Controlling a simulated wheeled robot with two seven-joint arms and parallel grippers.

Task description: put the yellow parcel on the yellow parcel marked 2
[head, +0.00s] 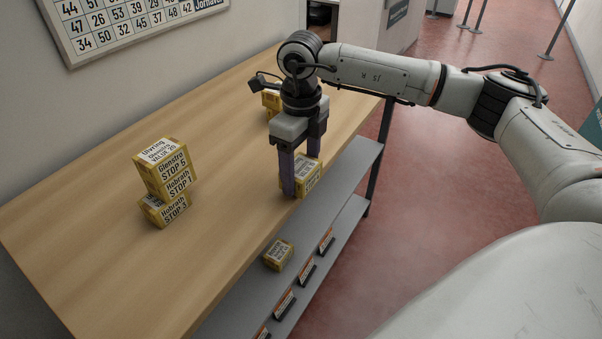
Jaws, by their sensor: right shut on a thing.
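My right gripper (301,174) points down at the counter's front edge and is shut on a yellow parcel (310,178). The parcel's label reads something like "Glenstro STOP", with the number too small to read surely. I cannot tell whether it touches the counter. Behind the gripper, more yellow parcel (271,100) shows, partly hidden, its marking unreadable. At the left stands a stack of three yellow parcels: STOP 5 (172,169) on top, STOP 1 (178,186) in the middle, STOP 3 (176,212) at the bottom. No 2 is readable. My left gripper is out of view.
The wooden counter (90,240) is clear around the stack and between it and my gripper. Another yellow parcel (278,255) sits on the grey lower shelf (322,237), near several small label holders. A number board (130,22) hangs on the wall.

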